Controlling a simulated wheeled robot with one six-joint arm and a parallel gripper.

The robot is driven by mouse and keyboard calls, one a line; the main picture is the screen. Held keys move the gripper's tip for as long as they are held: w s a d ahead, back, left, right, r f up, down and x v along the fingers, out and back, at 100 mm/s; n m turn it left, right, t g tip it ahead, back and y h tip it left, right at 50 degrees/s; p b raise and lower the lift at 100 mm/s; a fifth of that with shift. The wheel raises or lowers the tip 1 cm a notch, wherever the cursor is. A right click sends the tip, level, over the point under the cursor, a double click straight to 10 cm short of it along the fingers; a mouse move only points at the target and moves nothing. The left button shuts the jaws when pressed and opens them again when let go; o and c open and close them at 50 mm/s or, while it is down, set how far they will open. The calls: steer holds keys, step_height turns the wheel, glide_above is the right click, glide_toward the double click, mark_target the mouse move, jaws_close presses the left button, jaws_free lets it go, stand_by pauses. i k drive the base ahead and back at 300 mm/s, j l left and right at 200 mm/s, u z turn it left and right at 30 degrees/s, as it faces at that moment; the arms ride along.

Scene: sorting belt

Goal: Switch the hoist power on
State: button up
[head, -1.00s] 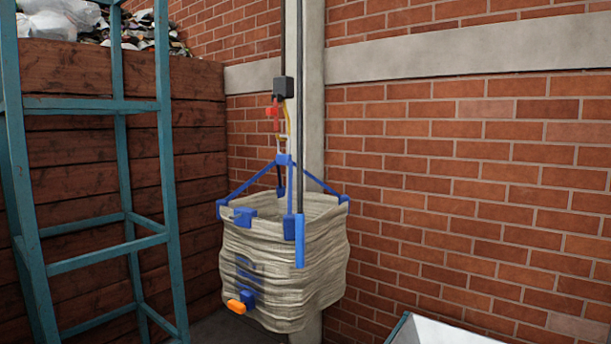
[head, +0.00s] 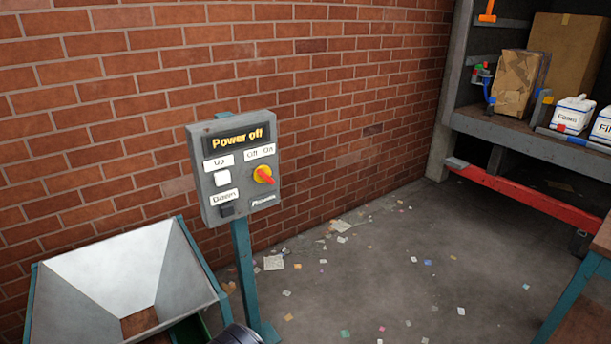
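The hoist control box (head: 234,168) is a grey panel on a teal post, in front of the brick wall, left of centre in the head view. Its display (head: 237,141) reads "Power off". Below the "Off On" label sits a yellow rotary switch with a red handle (head: 264,176). A white button (head: 222,178) is under the "Up" label, and a dark button (head: 227,210) is under the "Down" label. A dark rounded part at the bottom edge may belong to my arm. My gripper's fingers do not show.
A metal hopper (head: 120,265) stands left of the post, close to it. Litter is scattered on the open floor (head: 400,270) to the right. A shelf (head: 540,130) with boxes and white tubs stands at the right, with a teal-legged table corner (head: 570,290) nearer.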

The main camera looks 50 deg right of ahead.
mark_target(262, 173)
steer(key=z, duration=1.25)
